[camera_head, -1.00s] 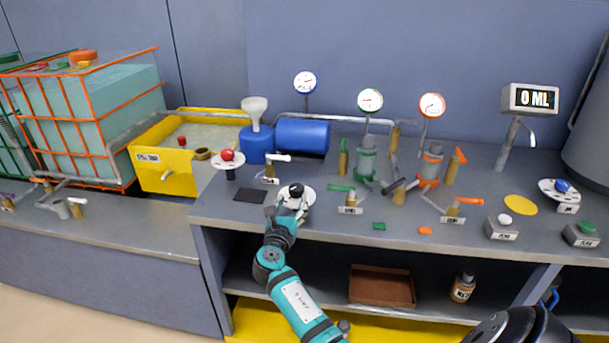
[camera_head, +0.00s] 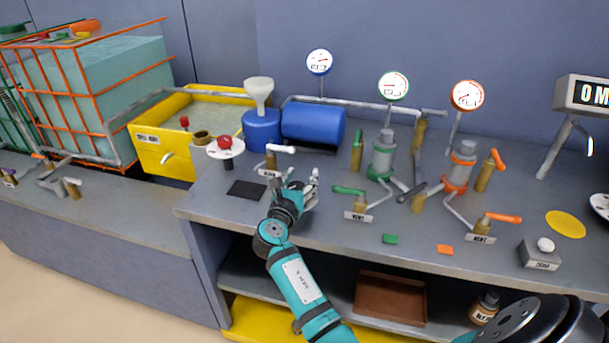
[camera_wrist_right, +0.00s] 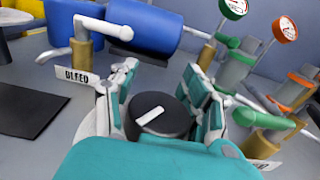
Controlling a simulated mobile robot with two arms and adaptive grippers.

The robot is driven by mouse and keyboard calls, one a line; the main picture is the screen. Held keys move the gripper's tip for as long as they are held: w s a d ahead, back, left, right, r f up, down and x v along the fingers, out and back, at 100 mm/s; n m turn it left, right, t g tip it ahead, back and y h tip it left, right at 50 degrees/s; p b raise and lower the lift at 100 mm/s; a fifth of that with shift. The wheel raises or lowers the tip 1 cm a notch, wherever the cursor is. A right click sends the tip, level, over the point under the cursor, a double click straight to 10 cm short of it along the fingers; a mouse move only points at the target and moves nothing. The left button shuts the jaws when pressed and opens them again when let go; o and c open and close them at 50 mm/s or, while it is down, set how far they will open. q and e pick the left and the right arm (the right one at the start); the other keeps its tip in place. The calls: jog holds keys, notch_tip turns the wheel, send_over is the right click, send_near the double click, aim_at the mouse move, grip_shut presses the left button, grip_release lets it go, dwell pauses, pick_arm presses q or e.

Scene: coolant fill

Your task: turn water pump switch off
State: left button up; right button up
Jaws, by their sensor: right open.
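A round black knob with a white pointer bar (camera_wrist_right: 158,117) shows in the right wrist view, with part of a pale disc at its left. I take it for the pump switch; no label on it is readable. My right gripper (camera_wrist_right: 162,88) is open, with one finger on each side of the knob. I cannot tell whether the fingers touch it. In the head view my right gripper (camera_head: 298,184) is over the bench and hides the knob. My left gripper is not in view.
A green-handled VENT valve (camera_head: 350,191) is close at the right. A black mat (camera_head: 247,189) lies at the left, and a red knob (camera_head: 224,142) stands farther left.

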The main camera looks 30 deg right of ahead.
jog(key=shift+a+r, duration=0.1)
jog(key=shift+c, duration=1)
grip_shut()
